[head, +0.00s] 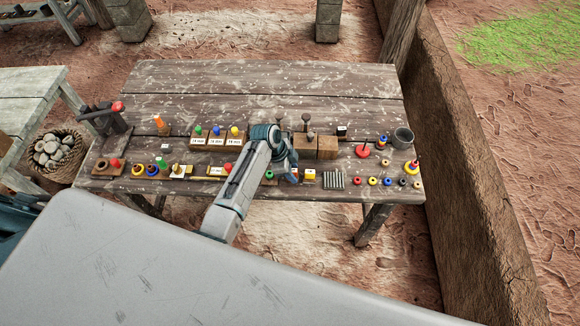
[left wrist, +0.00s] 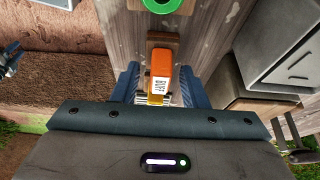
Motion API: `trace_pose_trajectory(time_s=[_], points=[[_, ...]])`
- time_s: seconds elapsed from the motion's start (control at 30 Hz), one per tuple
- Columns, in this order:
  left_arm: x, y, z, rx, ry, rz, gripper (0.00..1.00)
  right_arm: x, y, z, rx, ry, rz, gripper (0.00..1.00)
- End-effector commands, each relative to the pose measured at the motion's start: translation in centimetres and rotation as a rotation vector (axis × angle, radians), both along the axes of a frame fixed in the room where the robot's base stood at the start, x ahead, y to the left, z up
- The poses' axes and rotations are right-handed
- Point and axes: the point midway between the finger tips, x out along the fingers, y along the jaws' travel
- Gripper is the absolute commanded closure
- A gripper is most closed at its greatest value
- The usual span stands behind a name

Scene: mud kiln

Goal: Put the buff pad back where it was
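An orange block with a white label reading "BUFF" (left wrist: 160,70) shows in the left wrist view, lying over a wooden piece on the bench. My left gripper (left wrist: 159,84) has one finger on each side of this block, with a gap visible on both sides, so it looks open. In the head view the left gripper (head: 291,172) hangs over the front middle of the bench (head: 260,82), and the arm hides what lies under it. I cannot pick out the labelled block in the head view.
Labelled wooden blocks with coloured knobs (head: 215,138) stand left of the arm, and a wooden block with dark knobs (head: 327,147) stands right. The back of the bench is clear.

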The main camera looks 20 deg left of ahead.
Motion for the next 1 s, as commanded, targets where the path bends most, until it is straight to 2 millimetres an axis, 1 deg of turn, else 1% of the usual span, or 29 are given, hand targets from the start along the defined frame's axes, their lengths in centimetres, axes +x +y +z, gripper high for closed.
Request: trace_pose_trajectory(time_s=[0.17,0.27,0.5,0.6,0.7,0.8,1.0], points=[[-0.1,0.7,1.5,0.001,-0.004,0.002,0.60,0.0,-0.3,-0.4,-0.003,-0.001,0.001,0.64],[-0.3,1.3,3.1,0.001,-0.004,0.000,0.60,0.1,-0.4,-0.8,-0.004,-0.001,0.002,0.64],[-0.8,3.3,7.8,0.002,-0.004,0.000,0.60,0.1,-0.4,-2.0,-0.004,-0.001,0.002,0.64],[-0.9,3.9,9.4,0.000,-0.005,0.000,0.60,0.1,-0.3,-2.4,-0.003,-0.001,0.001,0.64],[-1.1,4.3,10.5,0.001,-0.003,0.000,0.60,0.1,-0.2,-2.6,-0.002,-0.001,0.001,0.64],[-1.2,4.4,11.0,0.000,-0.001,0.000,0.60,0.1,0.1,-2.7,0.001,-0.001,0.000,0.64],[-1.2,4.5,11.3,-0.001,0.000,0.000,0.60,0.1,0.4,-2.7,0.004,-0.001,-0.002,0.64]])
